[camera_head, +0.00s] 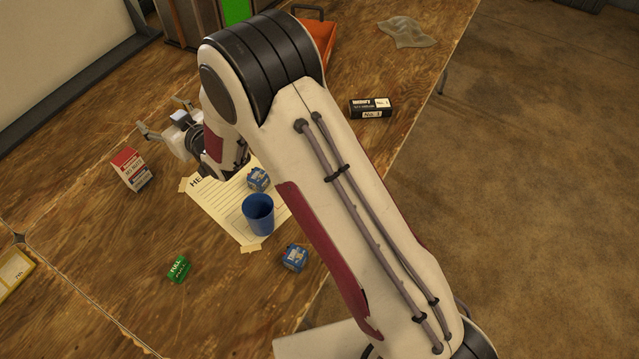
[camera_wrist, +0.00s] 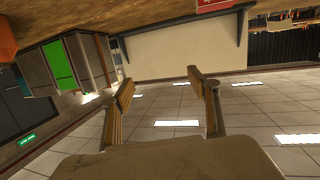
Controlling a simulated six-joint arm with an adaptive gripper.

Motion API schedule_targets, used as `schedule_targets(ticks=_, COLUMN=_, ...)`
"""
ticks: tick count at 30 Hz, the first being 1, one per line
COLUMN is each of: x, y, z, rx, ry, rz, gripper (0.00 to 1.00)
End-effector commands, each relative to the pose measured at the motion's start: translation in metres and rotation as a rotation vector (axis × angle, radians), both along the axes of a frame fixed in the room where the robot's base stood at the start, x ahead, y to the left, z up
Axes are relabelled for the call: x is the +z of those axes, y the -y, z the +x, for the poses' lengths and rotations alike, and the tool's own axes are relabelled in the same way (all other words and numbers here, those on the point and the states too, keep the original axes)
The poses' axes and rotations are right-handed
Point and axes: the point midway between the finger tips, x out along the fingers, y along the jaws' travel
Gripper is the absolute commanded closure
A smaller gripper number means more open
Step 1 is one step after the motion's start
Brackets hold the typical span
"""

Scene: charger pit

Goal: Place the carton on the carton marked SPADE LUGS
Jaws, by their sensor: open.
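My gripper (camera_head: 161,117) is open and empty at the upper left of the head view, raised, with its fingers pointing away from the bench's near side. In the wrist view my gripper (camera_wrist: 164,86) shows two spread fingers with nothing between them. A red and white carton (camera_head: 132,170) stands upright on the wooden bench, below and left of my gripper in the head view. Its label is too small to read for sure. No marking SPADE LUGS is legible in either view, so I cannot tell which carton bears it. My arm hides part of the bench.
A blue cup (camera_head: 258,214) stands on a taped paper sheet (camera_head: 221,203). Small blue blocks (camera_head: 258,179) (camera_head: 294,257) and a green one (camera_head: 179,269) lie around it.

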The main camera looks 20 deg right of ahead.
Motion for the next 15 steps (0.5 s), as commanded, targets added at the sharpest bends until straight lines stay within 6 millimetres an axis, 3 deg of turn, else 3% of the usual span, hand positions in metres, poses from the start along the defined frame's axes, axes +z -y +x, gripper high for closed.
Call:
schedule_targets(ticks=8, x=0.046, y=0.050, z=-0.001, rx=-0.079, ry=-0.071, rz=-0.055, gripper=0.40)
schedule_targets(ticks=15, x=0.080, y=0.094, z=-0.014, rx=-0.143, ry=-0.139, rz=-0.096, gripper=0.40)
